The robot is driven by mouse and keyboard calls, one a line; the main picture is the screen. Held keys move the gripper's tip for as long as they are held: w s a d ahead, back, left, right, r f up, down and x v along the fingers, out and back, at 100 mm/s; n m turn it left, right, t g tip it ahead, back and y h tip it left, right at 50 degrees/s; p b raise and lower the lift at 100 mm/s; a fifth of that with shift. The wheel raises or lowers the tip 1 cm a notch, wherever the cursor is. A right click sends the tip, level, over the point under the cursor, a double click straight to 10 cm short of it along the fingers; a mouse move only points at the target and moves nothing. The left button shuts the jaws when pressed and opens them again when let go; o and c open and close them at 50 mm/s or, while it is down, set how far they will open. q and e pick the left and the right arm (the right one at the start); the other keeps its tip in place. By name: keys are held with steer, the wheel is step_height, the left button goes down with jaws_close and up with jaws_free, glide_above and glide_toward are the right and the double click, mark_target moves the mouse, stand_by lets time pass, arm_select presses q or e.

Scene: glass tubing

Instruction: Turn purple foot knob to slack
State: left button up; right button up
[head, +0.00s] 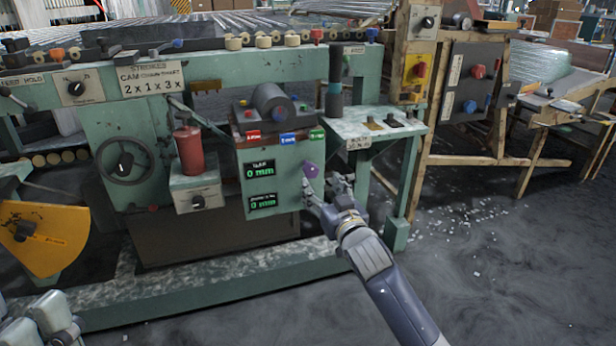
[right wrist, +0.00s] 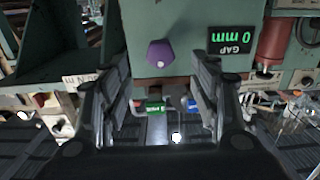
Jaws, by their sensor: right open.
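The purple knob (head: 311,169) sits on the right side of the green control box (head: 285,185). In the right wrist view, which is upside down, the purple knob (right wrist: 160,53) shows whole, with a small light mark on it. My right gripper (head: 327,184) is open and empty just right of and below the knob. In the right wrist view its spread fingers (right wrist: 163,80) flank the knob with space on both sides; I see no contact. Part of my left arm (head: 45,322) shows at the lower left, its jaw state unclear.
Two green displays on the box each read 0 mm (head: 261,171). Red, blue and green labels (head: 287,138) line its top edge. A green shelf (head: 375,128) juts out at right. A red cylinder (head: 189,150) stands left.

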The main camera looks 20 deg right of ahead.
mark_target(312, 173)
steer(key=w+b, duration=0.3)
steer(key=w, duration=0.6)
steer(key=shift+a, duration=0.2)
steer(key=c, duration=1.1)
